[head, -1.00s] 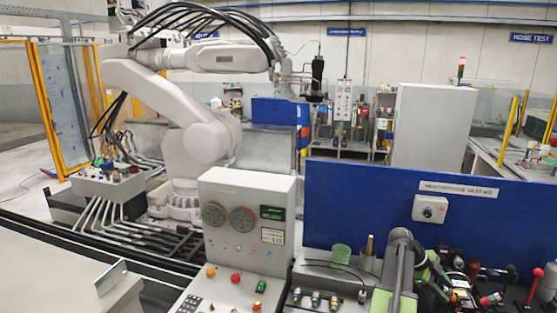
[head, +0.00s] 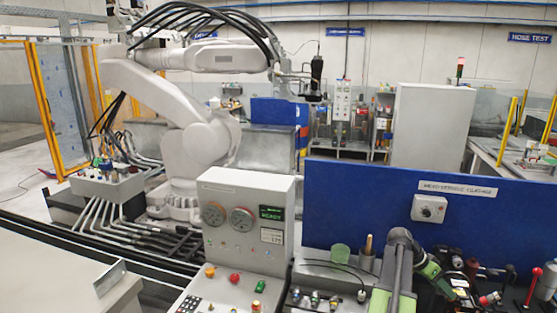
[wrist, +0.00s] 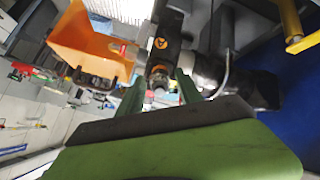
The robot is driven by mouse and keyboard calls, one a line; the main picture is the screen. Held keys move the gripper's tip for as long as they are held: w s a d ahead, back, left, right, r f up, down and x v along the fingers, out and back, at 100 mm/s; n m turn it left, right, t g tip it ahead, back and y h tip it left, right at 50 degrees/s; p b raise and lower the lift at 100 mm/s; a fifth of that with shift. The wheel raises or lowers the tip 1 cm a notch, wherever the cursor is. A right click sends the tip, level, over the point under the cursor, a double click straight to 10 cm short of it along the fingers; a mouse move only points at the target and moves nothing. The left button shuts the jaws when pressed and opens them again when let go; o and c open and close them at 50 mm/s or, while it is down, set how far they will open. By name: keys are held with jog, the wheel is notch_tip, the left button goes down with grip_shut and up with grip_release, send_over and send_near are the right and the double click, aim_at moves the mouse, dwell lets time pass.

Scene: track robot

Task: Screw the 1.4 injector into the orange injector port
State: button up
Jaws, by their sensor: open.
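In the wrist view, the two green fingers of my gripper (wrist: 159,85) are apart. A dark part with a round metallic end (wrist: 158,74) shows between and beyond the fingertips. I cannot tell whether they touch it or whether it is an injector. An orange triangular mark (wrist: 160,43) sits on the dark body above it. In the head view, small fittings with coloured bands (head: 315,299) stand in a row on the bench. I cannot read which is 1.4. The orange injector port cannot be told for sure. My gripper's tips are not clear in the head view.
An orange box (wrist: 88,42) is close on the left in the wrist view. In the head view, a grey control panel (head: 245,235) stands left of the bench, and a blue partition (head: 355,205) rises behind it. A green cup (head: 340,253) and cluttered tools are near my arm.

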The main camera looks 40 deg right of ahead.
jog(key=n, duration=1.2)
dwell(0.4)
grip_shut()
dwell(0.4)
